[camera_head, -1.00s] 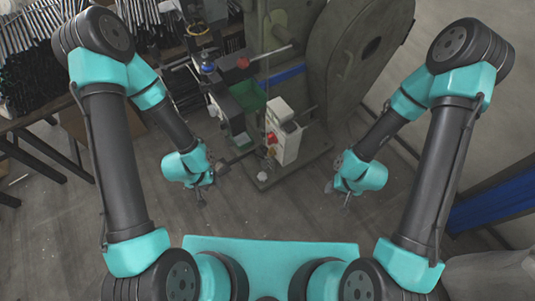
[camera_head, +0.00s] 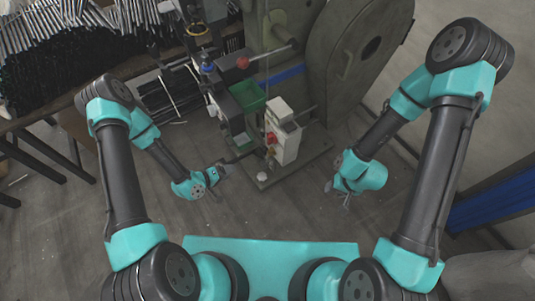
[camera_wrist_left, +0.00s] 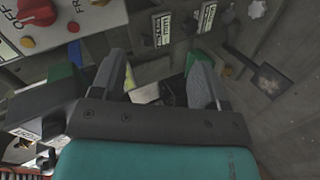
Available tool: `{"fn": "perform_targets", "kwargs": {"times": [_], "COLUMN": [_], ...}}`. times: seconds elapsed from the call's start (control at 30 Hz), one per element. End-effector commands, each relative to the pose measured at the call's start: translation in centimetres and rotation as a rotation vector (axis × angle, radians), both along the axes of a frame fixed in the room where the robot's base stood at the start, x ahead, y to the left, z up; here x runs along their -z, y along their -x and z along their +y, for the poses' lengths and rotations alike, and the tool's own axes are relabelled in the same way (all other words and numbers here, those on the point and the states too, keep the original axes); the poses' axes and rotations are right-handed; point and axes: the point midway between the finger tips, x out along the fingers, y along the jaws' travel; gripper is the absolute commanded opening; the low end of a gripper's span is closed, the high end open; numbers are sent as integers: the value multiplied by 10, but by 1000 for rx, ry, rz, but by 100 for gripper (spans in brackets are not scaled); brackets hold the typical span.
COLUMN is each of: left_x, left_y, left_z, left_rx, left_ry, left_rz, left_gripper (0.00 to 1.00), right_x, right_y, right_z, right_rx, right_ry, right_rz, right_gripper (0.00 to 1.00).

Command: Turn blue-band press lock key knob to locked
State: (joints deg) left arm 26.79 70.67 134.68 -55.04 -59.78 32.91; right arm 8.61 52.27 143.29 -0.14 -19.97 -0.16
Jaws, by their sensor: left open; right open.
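A dark green press (camera_head: 345,60) with a blue band (camera_head: 283,76) stands at the back middle. A white control box (camera_head: 285,135) with a red knob is on its front; in the left wrist view the red knob (camera_wrist_left: 36,11) sits beside "OFF" lettering. I cannot tell which part is the lock key knob; a small pale knob (camera_wrist_left: 257,9) shows at the wrist view's upper right. My left gripper (camera_head: 222,178) is left of the box, apart from it, its fingers (camera_wrist_left: 158,75) open and empty. My right gripper (camera_head: 341,190) is open and empty, right of the press base.
A green bin (camera_head: 248,95) and a dark unit with a red ball lever (camera_head: 243,62) stand left of the box. A rack of rods (camera_head: 75,45) is at the far left. Two label plates (camera_wrist_left: 162,29) lie ahead of my left fingers. The front floor is clear.

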Motion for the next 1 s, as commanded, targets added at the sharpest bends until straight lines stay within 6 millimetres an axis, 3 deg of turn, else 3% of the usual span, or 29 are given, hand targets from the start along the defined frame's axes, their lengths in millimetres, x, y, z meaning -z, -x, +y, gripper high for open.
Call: {"fn": "perform_targets", "kwargs": {"times": [0.2, 0.33, 1.0], "left_x": [-3, -10, -12], "left_y": [6, 10, 5], "left_z": [-16, -20, -31], "left_rx": [-46, -52, -48], "left_ry": [341, 469, 507], "left_rz": [-62, -80, -84], "left_gripper": [68, 68, 68], "right_x": [0, 0, 0], "right_y": [0, 0, 0], "right_z": [0, 0, 0], "right_rx": [0, 0, 0], "right_ry": [0, 0, 0], "right_rz": [0, 0, 0], "right_gripper": [43, 43, 43]}}
